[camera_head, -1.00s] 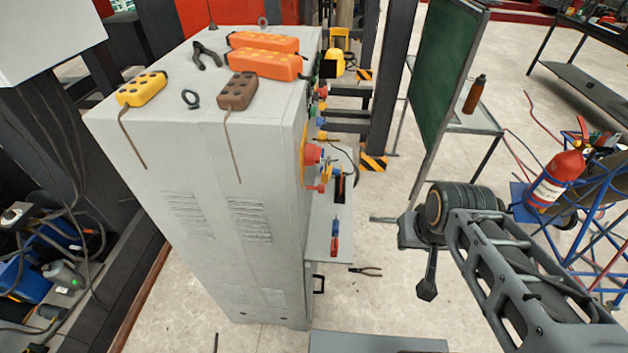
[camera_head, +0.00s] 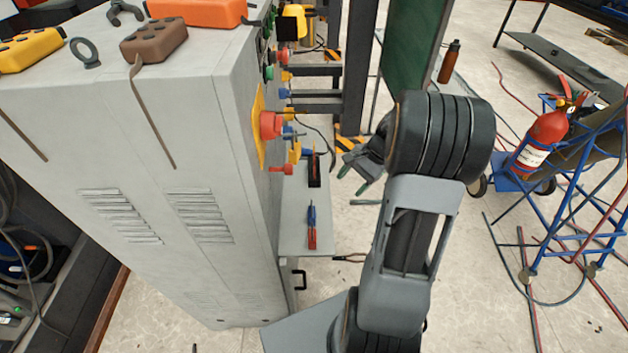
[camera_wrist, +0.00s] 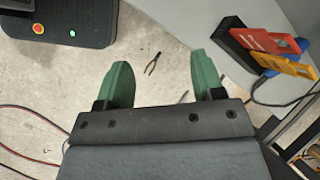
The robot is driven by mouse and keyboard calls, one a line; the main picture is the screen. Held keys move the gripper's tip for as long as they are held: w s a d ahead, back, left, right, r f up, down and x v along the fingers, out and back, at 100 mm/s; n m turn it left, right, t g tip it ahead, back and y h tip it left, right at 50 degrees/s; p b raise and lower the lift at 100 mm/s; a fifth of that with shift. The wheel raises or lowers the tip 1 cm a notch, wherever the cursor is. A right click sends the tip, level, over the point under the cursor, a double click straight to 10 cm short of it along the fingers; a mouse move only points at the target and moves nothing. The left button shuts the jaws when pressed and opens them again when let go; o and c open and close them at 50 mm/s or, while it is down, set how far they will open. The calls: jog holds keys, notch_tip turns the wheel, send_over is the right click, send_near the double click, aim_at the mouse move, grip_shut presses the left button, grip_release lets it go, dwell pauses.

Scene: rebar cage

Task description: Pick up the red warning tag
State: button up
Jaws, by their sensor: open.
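A flat red piece with light markings, which looks like the red warning tag (camera_wrist: 262,40), is at the upper right of the wrist view. It is at a black holder (camera_wrist: 240,52) on the grey shelf, with a yellow-orange piece (camera_wrist: 286,66) overlapping nearby. In the head view the black holder (camera_head: 314,172) stands on the shelf beside the cabinet; the tag itself is hard to make out there. My gripper (camera_head: 353,178) is right of the shelf, apart from the holder. Its green-padded fingers are open and empty in the wrist view (camera_wrist: 164,85).
The grey cabinet (camera_head: 160,160) has protruding red and yellow controls (camera_head: 271,126) beside the shelf (camera_head: 292,235). A red-and-blue tool (camera_head: 312,226) lies on the shelf. Pliers (camera_wrist: 152,63) lie on the floor. A fire extinguisher (camera_head: 541,140) stands right of my arm.

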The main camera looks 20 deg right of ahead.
jog(key=w+d+f+m+t+y+b, duration=0.1)
jog(key=w+d+f+m+t+y, duration=0.15)
jog(key=w+d+m, duration=0.2)
jog(key=m+t+y+b, duration=0.2)
jog(key=m+y, duration=0.2)
jog(key=m, duration=0.1)
send_near(317, 175)
jog(key=w+a+r, duration=0.1)
jog(key=a, duration=0.2)
jog(key=shift+r+x, duration=0.15)
jog(key=shift+x, duration=1.4)
jog(key=shift+r+x, duration=0.1)
jog(key=shift+x, duration=1.45)
jog(key=shift+a, duration=0.1)
jog(key=shift+c, duration=0.3)
jog(key=shift+f, duration=0.15)
jog(key=c, duration=0.3)
jog(key=shift+w+a, duration=0.15)
jog(key=shift+a, duration=0.15)
jog(key=shift+c, duration=0.7)
jog(key=shift+d, duration=0.15)
jog(key=shift+c, duration=0.9)
